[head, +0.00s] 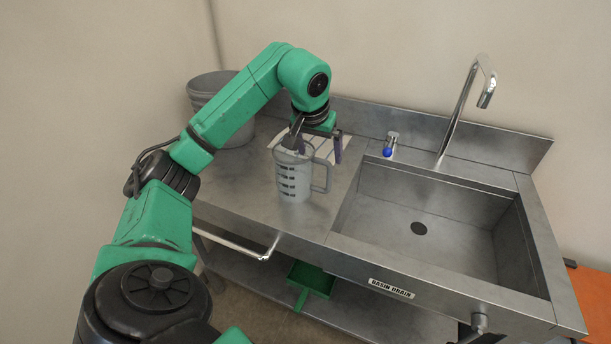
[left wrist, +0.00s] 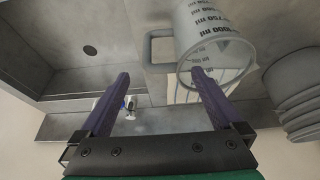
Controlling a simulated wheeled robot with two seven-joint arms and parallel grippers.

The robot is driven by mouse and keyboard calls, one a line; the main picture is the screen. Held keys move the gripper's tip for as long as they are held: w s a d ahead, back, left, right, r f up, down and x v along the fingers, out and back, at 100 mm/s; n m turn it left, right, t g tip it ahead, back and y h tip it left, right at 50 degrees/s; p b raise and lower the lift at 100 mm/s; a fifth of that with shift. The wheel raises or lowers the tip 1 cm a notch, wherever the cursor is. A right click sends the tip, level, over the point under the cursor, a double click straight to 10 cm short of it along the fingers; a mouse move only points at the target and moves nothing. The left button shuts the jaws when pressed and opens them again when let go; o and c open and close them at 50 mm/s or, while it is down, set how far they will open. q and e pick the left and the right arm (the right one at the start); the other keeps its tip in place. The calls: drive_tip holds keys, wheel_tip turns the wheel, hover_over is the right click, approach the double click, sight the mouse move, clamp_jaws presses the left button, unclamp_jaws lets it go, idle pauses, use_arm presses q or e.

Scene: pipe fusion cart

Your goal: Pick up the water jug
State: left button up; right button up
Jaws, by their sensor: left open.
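The water jug (head: 293,182) is a grey, translucent measuring jug with dark volume marks. It stands upright on the steel counter, left of the sink, with its handle on the right. The jug also shows upper right in the left wrist view (left wrist: 213,30), its handle in front of the gap between my fingers. My left gripper (head: 317,147) is open and empty above and behind the jug's rim, pointing down. Its purple fingers (left wrist: 160,73) straddle the handle in the picture; whether they touch the jug I cannot tell. My right gripper is out of view.
The sink basin (head: 470,235) with a tall faucet (head: 462,105) and a blue-marked tap (head: 389,150) is on the right. A grey bucket (head: 205,88) stands at the back left. A striped white sheet (head: 327,152) lies behind the jug.

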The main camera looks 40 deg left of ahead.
sight(322, 160)
use_arm(q)
drive_tip(key=p+x, duration=0.1)
drive_tip(key=x, duration=0.5)
drive_tip(key=shift+w+f, duration=0.1)
drive_tip(key=shift+w, duration=0.15)
clamp_jaws()
